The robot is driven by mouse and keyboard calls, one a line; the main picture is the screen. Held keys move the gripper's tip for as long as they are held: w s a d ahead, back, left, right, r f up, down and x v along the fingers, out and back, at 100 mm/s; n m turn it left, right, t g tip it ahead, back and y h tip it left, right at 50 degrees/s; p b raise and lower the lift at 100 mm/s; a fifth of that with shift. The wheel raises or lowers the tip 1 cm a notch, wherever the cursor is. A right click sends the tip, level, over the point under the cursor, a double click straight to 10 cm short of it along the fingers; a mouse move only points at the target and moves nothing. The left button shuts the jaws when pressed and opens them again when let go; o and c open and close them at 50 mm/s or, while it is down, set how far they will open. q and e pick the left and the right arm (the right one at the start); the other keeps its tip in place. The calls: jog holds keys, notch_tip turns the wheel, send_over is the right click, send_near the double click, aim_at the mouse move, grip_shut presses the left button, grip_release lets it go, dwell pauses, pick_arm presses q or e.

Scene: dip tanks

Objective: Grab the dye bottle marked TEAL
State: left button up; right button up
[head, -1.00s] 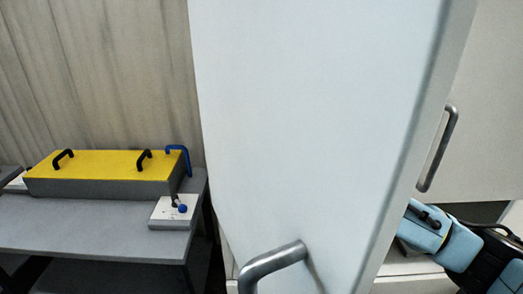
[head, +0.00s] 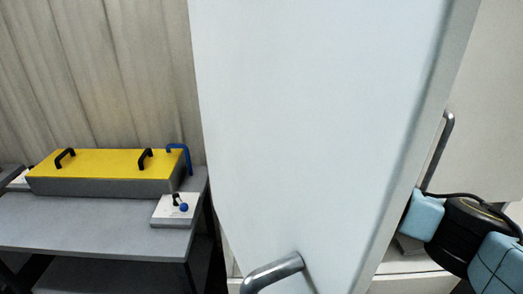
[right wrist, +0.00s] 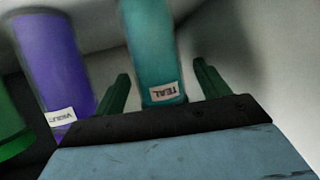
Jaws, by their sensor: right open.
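The teal bottle (right wrist: 152,45) stands out in the right wrist view, with a white label reading TEAL upside down in the picture. My right gripper (right wrist: 160,88) is open, with one green finger on each side of the teal bottle's labelled end. I cannot tell whether either finger touches it. In the head view my right arm comes in at the lower right; its gripper and the bottles are hidden behind the white door. My left gripper is not in view.
A violet bottle (right wrist: 50,65) and a green one (right wrist: 10,130) are left of the teal bottle. A large open white door (head: 310,130) with a metal handle (head: 272,272) fills the head view's middle. A yellow-lidded tank (head: 105,168) sits on a grey table (head: 90,225) at left.

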jog(key=shift+w+a+f, duration=0.1)
jog(key=shift+w+f, duration=0.1)
jog(key=shift+w, duration=0.15)
jog(key=shift+c, duration=0.4)
jog(key=shift+r, duration=0.1)
jog(key=c, duration=1.1)
